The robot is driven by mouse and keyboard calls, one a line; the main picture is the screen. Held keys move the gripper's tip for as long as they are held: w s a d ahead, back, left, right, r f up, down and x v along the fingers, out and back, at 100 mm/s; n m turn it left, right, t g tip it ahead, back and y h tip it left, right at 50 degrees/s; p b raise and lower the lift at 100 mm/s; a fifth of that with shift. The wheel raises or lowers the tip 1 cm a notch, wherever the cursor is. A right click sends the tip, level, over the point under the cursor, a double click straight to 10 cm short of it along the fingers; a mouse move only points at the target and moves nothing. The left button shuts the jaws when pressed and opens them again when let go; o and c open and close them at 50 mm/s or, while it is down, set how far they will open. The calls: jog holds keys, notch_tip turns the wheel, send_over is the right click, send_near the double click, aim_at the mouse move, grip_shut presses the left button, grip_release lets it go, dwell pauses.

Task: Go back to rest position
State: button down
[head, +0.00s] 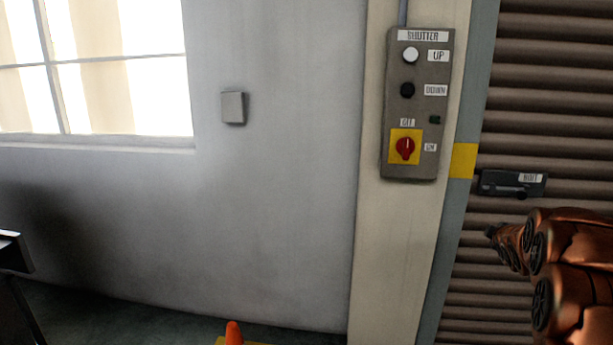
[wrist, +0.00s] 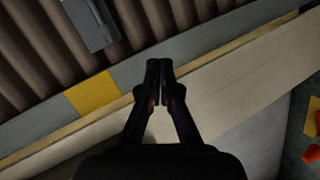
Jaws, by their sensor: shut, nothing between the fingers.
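My gripper (wrist: 160,68) is shut and empty in the wrist view. Its two dark fingertips meet in front of the shutter's side frame and the pale post. In the head view my copper-coloured arm comes in from the right edge, in front of the brown ribbed shutter (head: 540,105). The gripper itself is hard to make out there. A grey control box (head: 419,120) labelled SHUTTER is on the post, with a white UP button, a black DOWN button and a red switch (head: 405,148) on a yellow plate. The switch handle stands upright.
A dark bolt latch (head: 512,184) is on the shutter, close above my arm; part of it shows in the wrist view (wrist: 92,22). An orange cone (head: 234,332) stands on the floor by the wall. A window (head: 95,65) is at the upper left. A dark object (head: 14,255) is at the left edge.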

jog(key=s+a+f+m+g+y, duration=0.1)
jog(key=s+a+f+m+g, duration=0.25)
jog(key=s+a, duration=0.7)
jog(key=s+a+f+m+g+y, duration=0.2)
jog(key=s+a+f+m+g, duration=0.15)
jog(key=s+a, duration=0.75)
jog(key=s+a+f+m+g+y, duration=0.1)
jog(key=s+a+g, duration=0.3)
jog(key=s, duration=0.6)
jog(key=s+a+m+g+y, duration=0.1)
jog(key=s+a, duration=0.4)
jog(key=s, duration=0.6)
jog(key=s+a+f+m+g+y, duration=0.1)
jog(key=s+a+g, duration=0.3)
jog(key=s, duration=0.6)
notch_tip(320, 180, up, 19)
jog(key=a+t+p, duration=0.1)
jog(key=t+p, duration=0.1)
jog(key=p, duration=1.5)
jog(key=shift+w, duration=0.2)
jog(key=c, duration=1.9)
grip_release()
jog(key=shift+a+f, duration=0.1)
